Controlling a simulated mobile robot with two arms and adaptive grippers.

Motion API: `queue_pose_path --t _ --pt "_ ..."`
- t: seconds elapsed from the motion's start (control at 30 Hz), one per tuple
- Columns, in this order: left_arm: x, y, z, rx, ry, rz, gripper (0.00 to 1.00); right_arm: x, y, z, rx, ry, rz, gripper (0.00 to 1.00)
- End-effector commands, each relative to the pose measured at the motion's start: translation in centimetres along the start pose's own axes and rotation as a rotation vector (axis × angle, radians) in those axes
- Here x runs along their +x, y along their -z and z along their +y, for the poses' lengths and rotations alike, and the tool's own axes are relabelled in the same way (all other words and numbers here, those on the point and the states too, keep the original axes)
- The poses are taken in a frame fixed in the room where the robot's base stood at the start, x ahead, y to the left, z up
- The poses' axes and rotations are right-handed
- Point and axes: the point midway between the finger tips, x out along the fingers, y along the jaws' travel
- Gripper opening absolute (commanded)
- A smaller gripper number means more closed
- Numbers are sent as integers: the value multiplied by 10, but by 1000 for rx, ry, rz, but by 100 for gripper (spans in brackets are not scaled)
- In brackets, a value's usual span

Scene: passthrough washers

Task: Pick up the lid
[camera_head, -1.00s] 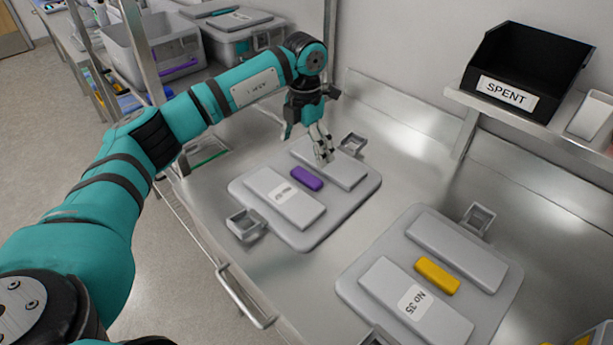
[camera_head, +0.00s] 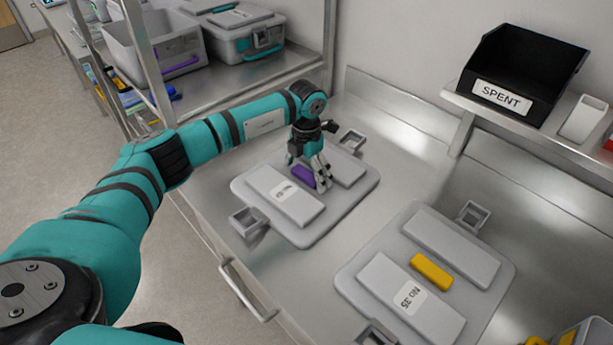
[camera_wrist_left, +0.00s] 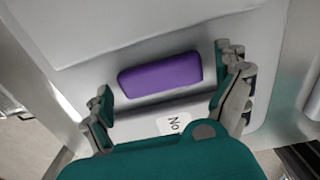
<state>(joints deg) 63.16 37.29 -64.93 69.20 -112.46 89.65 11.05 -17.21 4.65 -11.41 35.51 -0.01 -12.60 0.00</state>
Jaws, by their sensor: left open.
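Two grey lids lie on the metal counter. The nearer-to-arm lid (camera_head: 305,236) has two raised panels, a white label and a purple handle (camera_head: 304,174). My left gripper (camera_head: 322,186) is open and empty over that handle, partly covering it in the head view. In the left wrist view the purple handle (camera_wrist_left: 160,75) lies ahead of the open fingers (camera_wrist_left: 170,90), clear of both. The second lid (camera_head: 350,290), at the right, has a yellow handle (camera_head: 431,271) and a label. My right gripper is not in view.
Open metal latches (camera_head: 248,222) stick out at the lids' sides. A black SPENT bin (camera_head: 525,75) stands on a shelf at the right. Grey boxes (camera_head: 150,48) stand on the rack at the back left. Bare counter lies between the lids and the back wall.

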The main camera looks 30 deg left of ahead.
Motion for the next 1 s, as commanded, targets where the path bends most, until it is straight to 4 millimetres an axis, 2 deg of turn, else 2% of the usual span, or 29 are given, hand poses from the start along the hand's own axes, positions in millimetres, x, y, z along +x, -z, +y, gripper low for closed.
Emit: queue_pose_path --t 0.07,0.57,0.6,1.0 --pt "0 0 0 0 0 0 92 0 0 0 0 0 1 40" --pt "-1 0 0 0 0 0 27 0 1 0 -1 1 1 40" --pt "-3 -1 0 0 0 -4 24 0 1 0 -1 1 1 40" --pt "-9 -1 1 0 -1 -5 24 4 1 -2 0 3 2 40"
